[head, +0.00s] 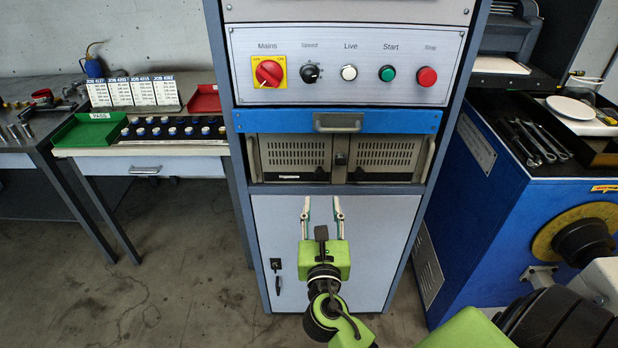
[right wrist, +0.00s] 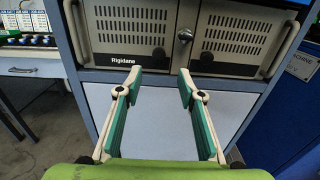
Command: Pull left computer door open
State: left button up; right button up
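The computer sits in the bay of the grey cabinet, below a blue drawer. Its left door (head: 295,153) is a vented beige panel and looks shut; it also shows in the right wrist view (right wrist: 131,28), above a "Rigidane" label. The matching right door (head: 386,153) looks shut, with a round lock (right wrist: 185,34) between the two. My right gripper (head: 322,207) is open and empty, in front of the pale lower panel and below the computer. In the right wrist view its two fingers (right wrist: 160,82) point up toward the computer, with a wide gap between them. My left gripper is not in view.
The blue drawer (head: 337,121) with a handle is above the computer, under a control panel (head: 345,65). A lower cabinet door (head: 370,235) has a black latch (head: 277,272). A parts table (head: 147,152) stands left and a blue machine (head: 470,215) right.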

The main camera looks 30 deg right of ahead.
aim_at(320, 175)
jog(key=b+x, duration=0.1)
jog(key=x, duration=0.9)
jog(key=shift+w+a+f+b, duration=0.1)
jog(key=shift+w+f+b, duration=0.05)
jog(key=shift+b, duration=0.25)
jog(key=shift+w+d, duration=0.35)
jog(key=shift+w, duration=0.25)
grip_shut()
